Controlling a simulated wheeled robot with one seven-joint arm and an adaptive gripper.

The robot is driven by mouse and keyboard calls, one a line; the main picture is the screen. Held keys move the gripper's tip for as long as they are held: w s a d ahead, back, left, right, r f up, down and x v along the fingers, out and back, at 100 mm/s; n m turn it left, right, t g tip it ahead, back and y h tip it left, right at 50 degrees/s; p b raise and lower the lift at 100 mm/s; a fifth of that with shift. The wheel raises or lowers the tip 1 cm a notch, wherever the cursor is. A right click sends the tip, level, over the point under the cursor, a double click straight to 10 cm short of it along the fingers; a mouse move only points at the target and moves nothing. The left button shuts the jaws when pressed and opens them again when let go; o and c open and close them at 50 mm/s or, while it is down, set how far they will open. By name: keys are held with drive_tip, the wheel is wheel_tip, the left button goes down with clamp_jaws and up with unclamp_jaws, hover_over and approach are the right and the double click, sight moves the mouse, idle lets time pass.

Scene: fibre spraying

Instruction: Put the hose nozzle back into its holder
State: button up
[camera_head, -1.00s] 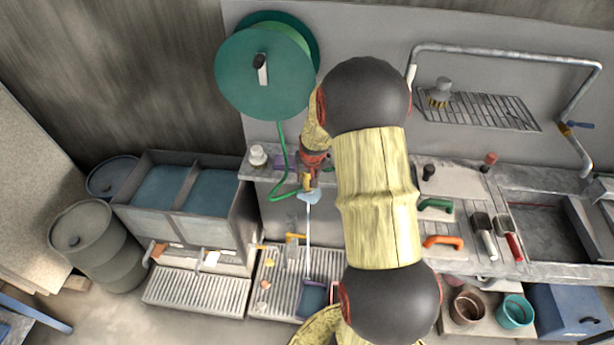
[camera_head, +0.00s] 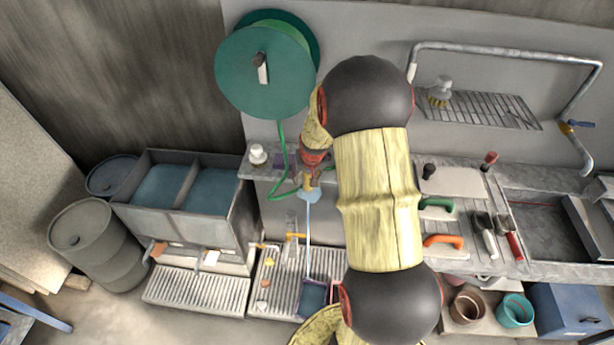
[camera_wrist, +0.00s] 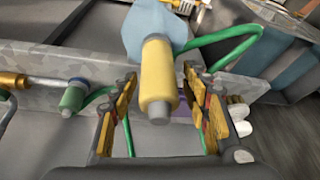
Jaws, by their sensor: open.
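A yellow cylinder with a grey tip, apparently the hose nozzle (camera_wrist: 157,80), points toward the camera in the wrist view. A pale blue piece (camera_wrist: 150,22) lies behind it; this piece also shows in the head view (camera_head: 309,196). My gripper (camera_wrist: 160,118) is open, with one finger on each side of the nozzle and visible gaps to both. In the head view my gripper (camera_head: 311,172) is small and partly hidden by my arm. The green hose (camera_wrist: 238,38) runs toward the pale blue piece. I cannot identify the holder for certain.
The green hose reel (camera_head: 255,75) is on the wall at upper left. A grey twin basin (camera_head: 150,215) stands at left. A worktop (camera_head: 465,185) with several hand tools lies right of my arm. A green-and-grey fitting (camera_wrist: 75,95) sits left of my fingers.

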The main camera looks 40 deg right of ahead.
drive_tip(key=v, duration=1.1)
drive_tip(key=shift+r, duration=0.2)
drive_tip(key=s+a+r+n, duration=0.2)
drive_tip(key=s+a+r, duration=0.3)
drive_tip(key=a, duration=0.5)
drive_tip(key=s+a+r+n+t+y, duration=0.1)
drive_tip(key=s+a+r+n, duration=0.1)
drive_tip(key=s+a+r, duration=0.4)
drive_tip(key=s+a+r+n+y, duration=0.1)
drive_tip(key=s+a+r, duration=0.4)
drive_tip(key=a, duration=0.9)
drive_tip(key=s+n, duration=0.1)
drive_tip(key=s, duration=0.2)
drive_tip(key=shift+r+n+t, duration=0.25)
drive_tip(key=shift+n+t, duration=0.05)
drive_tip(key=shift+n, duration=0.1)
drive_tip(key=shift+s, duration=0.1)
drive_tip(key=shift+c, duration=0.8)
